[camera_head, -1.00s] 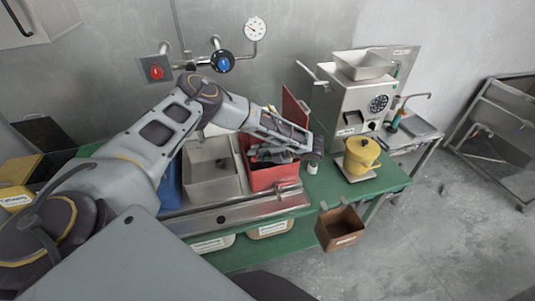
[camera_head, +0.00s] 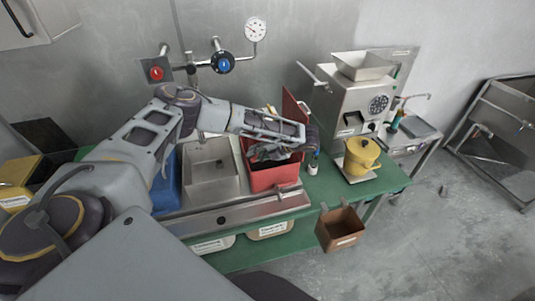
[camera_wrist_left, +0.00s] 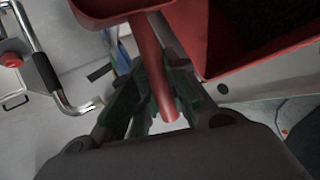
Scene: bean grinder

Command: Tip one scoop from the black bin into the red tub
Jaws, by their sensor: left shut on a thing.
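My left gripper (camera_wrist_left: 155,108) is shut on the handle of a red scoop (camera_wrist_left: 158,75). The scoop's bowl is at the top edge of the left wrist view; its contents are not visible. In the head view my left arm reaches over the red tub (camera_head: 275,181), and the wrist partly hides the tub's opening. The red tub's wall and dark inside also seem to show at the right of the left wrist view (camera_wrist_left: 232,82). A black bin (camera_head: 42,138) stands at the far left, partly behind my arm. My right gripper is out of view.
A steel sink (camera_head: 212,180) and a blue container (camera_head: 165,190) lie left of the tub. A white bottle (camera_head: 313,168), yellow pot (camera_head: 361,155) and grinder (camera_head: 355,100) stand right of it. Taps (camera_head: 222,62) are on the wall behind. An open brown box (camera_head: 340,230) hangs in front.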

